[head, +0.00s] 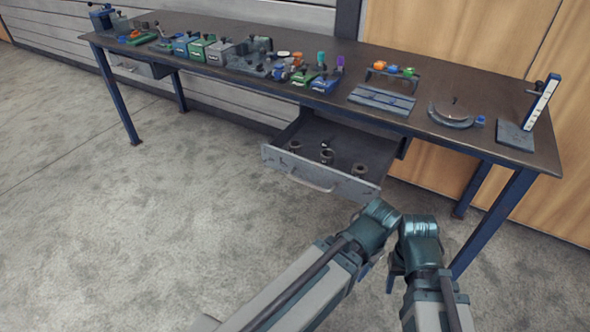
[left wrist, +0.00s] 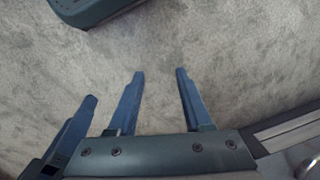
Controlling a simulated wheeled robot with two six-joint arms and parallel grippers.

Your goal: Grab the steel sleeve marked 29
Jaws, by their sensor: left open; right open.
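The open drawer (head: 318,181) under the bench holds several small grey-brown steel sleeves: a left one (head: 295,146), a middle one (head: 327,156) and a right one (head: 359,169). Their marks are too small to read, so I cannot tell which is 29. My right gripper (head: 391,279) is in front of the drawer, apart from the sleeves and mostly hidden by its own arm. My left gripper (left wrist: 159,72) is open and empty over the floor in the left wrist view. In the head view its fingers are largely hidden behind its arm.
The long dark bench (head: 440,85) carries vises, clamps, coloured fixtures and a slotted plate (head: 382,98). A curved gauge (head: 450,117) and an upright white scale (head: 541,100) stand at its right end. The concrete floor (head: 170,220) left of the drawer is clear.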

